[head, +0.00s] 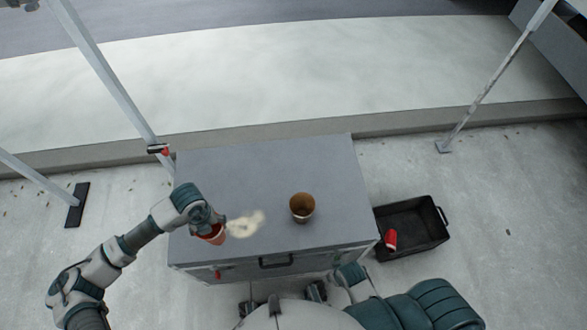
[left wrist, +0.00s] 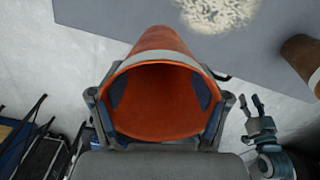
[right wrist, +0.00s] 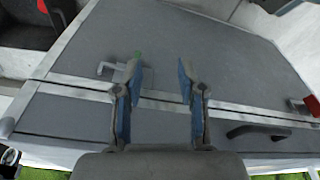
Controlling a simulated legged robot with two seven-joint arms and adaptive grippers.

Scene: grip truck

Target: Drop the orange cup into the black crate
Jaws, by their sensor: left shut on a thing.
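The orange cup (left wrist: 155,100) is in my left gripper (left wrist: 160,100), whose fingers press on both sides of it, its open mouth facing the wrist camera. In the head view the left gripper (head: 212,228) and the orange cup (head: 213,236) are at the left front of the grey box top. The black crate (head: 432,248) stands on the ground to the right of the box, with a red can-like thing (head: 390,240) in its left part. My right gripper (right wrist: 158,95) is open and empty, by the front edge of the box.
A brown cup (head: 302,208) stands upright on the grey box top (head: 260,165), right of the middle. A pale patch (head: 246,224) lies beside the orange cup. Metal poles (head: 110,75) rise at left and right. The back of the box top is clear.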

